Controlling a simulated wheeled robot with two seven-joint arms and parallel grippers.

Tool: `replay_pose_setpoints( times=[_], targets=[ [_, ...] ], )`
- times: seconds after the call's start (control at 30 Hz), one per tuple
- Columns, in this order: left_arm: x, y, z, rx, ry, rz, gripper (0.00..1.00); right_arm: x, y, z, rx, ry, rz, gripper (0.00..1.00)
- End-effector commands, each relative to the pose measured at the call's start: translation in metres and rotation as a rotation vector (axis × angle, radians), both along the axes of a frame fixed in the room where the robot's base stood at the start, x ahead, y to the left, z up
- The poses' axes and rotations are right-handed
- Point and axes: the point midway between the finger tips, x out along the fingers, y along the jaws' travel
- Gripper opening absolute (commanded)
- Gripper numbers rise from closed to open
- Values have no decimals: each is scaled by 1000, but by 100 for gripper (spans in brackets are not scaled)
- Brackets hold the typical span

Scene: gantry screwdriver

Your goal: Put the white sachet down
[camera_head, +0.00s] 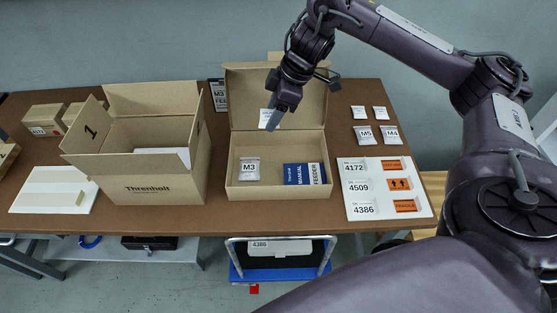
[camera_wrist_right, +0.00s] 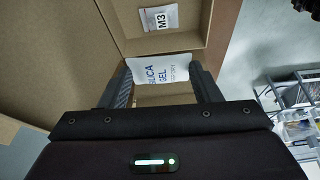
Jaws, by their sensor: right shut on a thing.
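The white sachet (camera_wrist_right: 161,71), printed with blue "SILICA GEL" lettering, is between the fingers of my right gripper (camera_wrist_right: 160,85) in the right wrist view. My right gripper (camera_head: 277,115) is shut on it, above the open shallow brown box (camera_head: 275,192) in the head view. Part of the sachet (camera_head: 266,118) shows beside the fingers, in front of the box's raised lid. Inside the box lie a grey M3 packet (camera_head: 249,169) at left and a blue manual (camera_head: 302,174) at right. The M3 packet also shows in the wrist view (camera_wrist_right: 158,18). My left gripper is not in view.
A large open carton (camera_head: 150,188) stands left of the shallow box. M5 (camera_head: 364,134) and M4 (camera_head: 392,134) packets lie to the right, behind a white label board (camera_head: 388,190). The box floor between packet and manual is bare.

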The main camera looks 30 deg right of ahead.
Motion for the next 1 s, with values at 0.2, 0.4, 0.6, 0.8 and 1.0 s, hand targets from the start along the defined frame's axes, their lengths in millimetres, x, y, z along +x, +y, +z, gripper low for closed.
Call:
replay_pose_setpoints(
  times=[0.2,0.4,0.6,0.8,1.0],
  targets=[
    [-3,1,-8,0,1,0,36,-4,-10,-23,2,2,55,36],
    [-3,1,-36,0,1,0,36,-5,-10,-78,4,5,55,36],
    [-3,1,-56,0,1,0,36,-5,-9,-129,3,5,53,36],
    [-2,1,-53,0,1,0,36,-3,-10,-154,0,0,54,36],
    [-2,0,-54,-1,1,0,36,-4,-10,-168,-1,1,54,36]
  ],
)
